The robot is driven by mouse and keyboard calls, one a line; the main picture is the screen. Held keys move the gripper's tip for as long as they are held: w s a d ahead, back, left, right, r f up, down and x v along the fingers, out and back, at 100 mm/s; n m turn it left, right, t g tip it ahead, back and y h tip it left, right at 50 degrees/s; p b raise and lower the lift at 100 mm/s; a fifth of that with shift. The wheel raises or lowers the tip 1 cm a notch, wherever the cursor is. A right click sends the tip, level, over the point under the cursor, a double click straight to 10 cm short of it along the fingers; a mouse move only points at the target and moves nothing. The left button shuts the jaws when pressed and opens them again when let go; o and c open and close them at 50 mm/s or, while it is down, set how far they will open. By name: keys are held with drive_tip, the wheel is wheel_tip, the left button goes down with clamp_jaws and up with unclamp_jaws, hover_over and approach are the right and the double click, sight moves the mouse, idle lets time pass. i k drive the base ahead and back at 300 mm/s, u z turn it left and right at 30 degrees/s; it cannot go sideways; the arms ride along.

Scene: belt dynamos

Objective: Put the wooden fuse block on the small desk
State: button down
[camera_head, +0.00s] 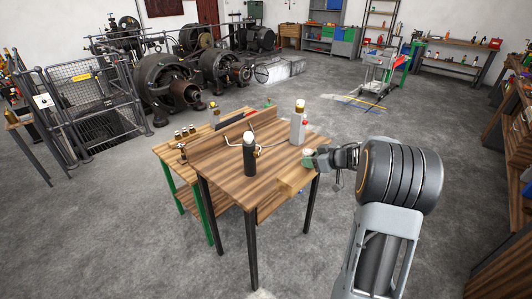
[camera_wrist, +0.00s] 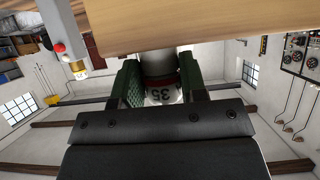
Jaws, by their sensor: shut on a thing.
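A small desk (camera_head: 225,178) with a wooden top and dark legs stands in the middle of the head view. My gripper (camera_head: 310,160) is at its right edge, low over the top. It is shut; in the wrist view its green-padded fingers (camera_wrist: 161,84) close on a grey round fitting with a white end marked 35. This fitting seems to belong to the pale wooden fuse block (camera_head: 293,179), which shows at the desk's right front corner. The block's wood fills the top of the wrist view (camera_wrist: 200,28). Whether it touches the desk top I cannot tell.
A black bottle-like thing (camera_head: 249,158) and a white one with a gold top (camera_head: 298,128) stand on the desk. A green-legged bench (camera_head: 169,153) adjoins it behind left. Dynamos (camera_head: 165,85) and a railing stand at the back left. The floor right of the desk is clear.

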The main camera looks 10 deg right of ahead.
sight(274, 155)
drive_tip(key=i, duration=1)
